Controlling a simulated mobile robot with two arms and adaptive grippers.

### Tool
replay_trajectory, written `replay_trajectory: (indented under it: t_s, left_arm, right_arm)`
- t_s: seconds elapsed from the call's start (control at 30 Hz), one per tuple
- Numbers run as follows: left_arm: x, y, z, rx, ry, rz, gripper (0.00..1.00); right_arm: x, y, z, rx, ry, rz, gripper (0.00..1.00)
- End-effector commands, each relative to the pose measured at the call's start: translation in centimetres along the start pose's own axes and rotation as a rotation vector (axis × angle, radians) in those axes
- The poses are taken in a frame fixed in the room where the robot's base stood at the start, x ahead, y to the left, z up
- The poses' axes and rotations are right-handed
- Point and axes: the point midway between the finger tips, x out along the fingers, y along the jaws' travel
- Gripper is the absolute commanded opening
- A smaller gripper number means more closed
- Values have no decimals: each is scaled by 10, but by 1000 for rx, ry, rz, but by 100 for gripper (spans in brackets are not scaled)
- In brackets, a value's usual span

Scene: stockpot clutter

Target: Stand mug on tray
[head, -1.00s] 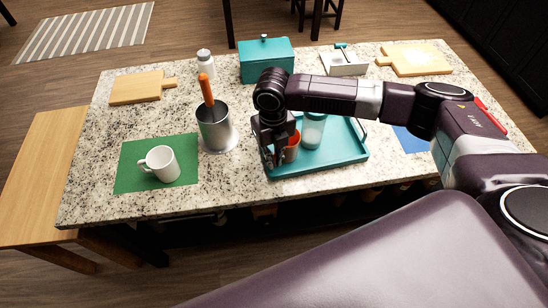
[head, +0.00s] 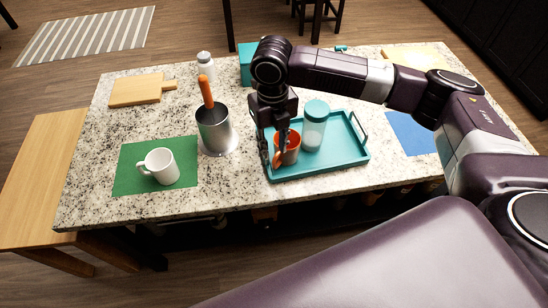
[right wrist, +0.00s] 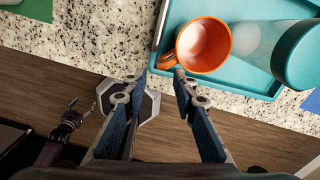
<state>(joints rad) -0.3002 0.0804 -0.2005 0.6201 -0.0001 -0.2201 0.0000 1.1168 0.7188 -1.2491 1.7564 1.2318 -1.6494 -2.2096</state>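An orange mug (head: 291,147) with a pale inside stands upright on the teal tray (head: 345,163), near its left end; the right wrist view shows the mug (right wrist: 204,45) with its handle toward my gripper. My right gripper (head: 271,162) is at the mug's left side. In the right wrist view its two fingers (right wrist: 160,76) are apart, with the handle just beyond the gap between their tips; nothing is gripped. A white mug (head: 161,166) stands on a green mat at the left. What seems to be my left gripper (right wrist: 72,116) shows small and dark in the right wrist view.
A teal-lidded jar (head: 314,126) stands on the tray right of the orange mug. A metal pot (head: 214,129) with an orange-handled tool is left of the tray.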

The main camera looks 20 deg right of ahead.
Motion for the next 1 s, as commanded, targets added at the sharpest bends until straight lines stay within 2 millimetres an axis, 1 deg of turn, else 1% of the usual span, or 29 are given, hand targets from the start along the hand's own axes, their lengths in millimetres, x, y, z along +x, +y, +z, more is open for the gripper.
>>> replay_trajectory:
  t_s: [0.03, 0.1, 0.2, 0.33, 0.47, 0.87, 0.93, 1.0]
  left_arm:
    - [3, 0, 0, 0, 0, 0, 71]
    - [4, 0, 0, 0, 0, 0, 71]
    - [6, 0, 0, 0, 0, 0, 71]
    - [6, 0, 0, 0, 0, 0, 71]
    - [6, 0, 0, 0, 0, 0, 71]
    - [6, 0, 0, 0, 1, 0, 71]
    - [6, 0, 0, 0, 1, 0, 71]
    - [6, 0, 0, -1, 1, 0, 71]
  right_arm:
    - [-10, 0, 1, 0, -3, 1, 26]
    - [-23, 0, 1, 0, -3, 1, 26]
    - [-37, 0, 1, 1, -2, 0, 26]
    - [-47, 0, 0, 1, 1, 0, 26]
    - [-50, 0, 0, 1, 2, 0, 26]
    - [-50, 0, 0, 0, 2, 0, 26]
    - [-48, 1, -1, 3, 2, 2, 26]
    - [-44, 6, -3, 17, 0, 8, 26]
